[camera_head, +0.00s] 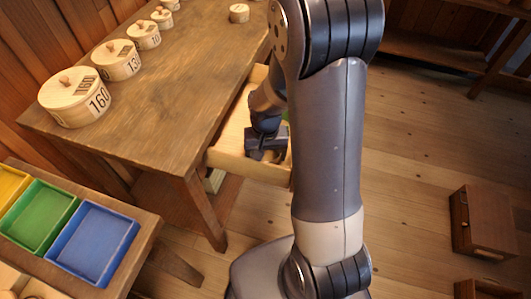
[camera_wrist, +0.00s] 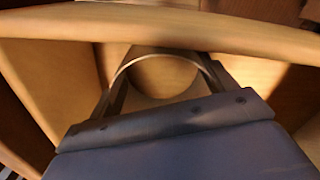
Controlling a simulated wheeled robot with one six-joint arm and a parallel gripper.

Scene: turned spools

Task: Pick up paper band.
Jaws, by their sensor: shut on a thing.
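The paper band (camera_wrist: 130,63) shows in the wrist view as a thin pale ring, seen partly edge-on, between my two dark fingers. My gripper (camera_wrist: 165,80) is shut on it, with one finger at each side of the ring. In the head view my gripper (camera_head: 266,150) is low inside an open wooden drawer (camera_head: 238,166) under the table edge. The band is not visible there, hidden by my gripper and arm. I cannot tell whether the band touches the drawer floor.
The drawer's front board crosses close to my gripper. The wooden table (camera_head: 185,105) bears several round lidded boxes, the nearest marked 160 (camera_head: 75,97). Blue (camera_head: 97,243) and green (camera_head: 38,219) trays sit on a stand at left. A small cabinet (camera_head: 483,222) stands on the floor at right.

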